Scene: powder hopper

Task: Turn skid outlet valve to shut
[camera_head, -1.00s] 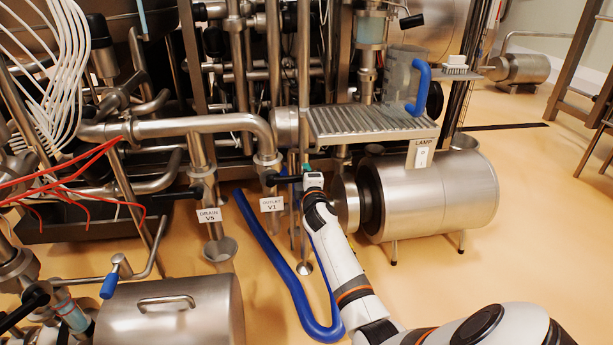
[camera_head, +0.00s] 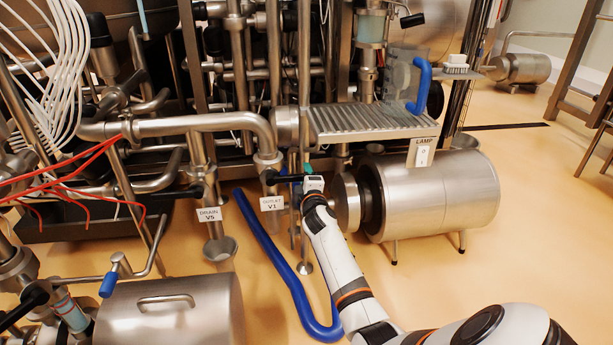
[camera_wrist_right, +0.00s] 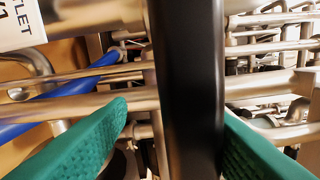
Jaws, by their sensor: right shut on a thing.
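The skid outlet valve has a black handle (camera_head: 272,178) beside the white OUTLET V1 label (camera_head: 271,203), below the bent steel pipe. The handle points right, towards my right gripper (camera_head: 308,169), whose green fingertips reach it from the right. In the right wrist view the black handle (camera_wrist_right: 188,90) stands upright between the two green fingers, and the gripper is shut on it. Part of the label (camera_wrist_right: 20,22) shows at the top left there. In the head view the gripper and wrist hide the far end of the handle. My left gripper is not in view.
A DRAIN V5 valve label (camera_head: 209,214) is to the left. A blue hose (camera_head: 275,255) lies on the floor beside my right arm. A steel motor (camera_head: 430,195) and a ridged shelf (camera_head: 365,122) are close on the right. Thin vertical rods stand by the gripper.

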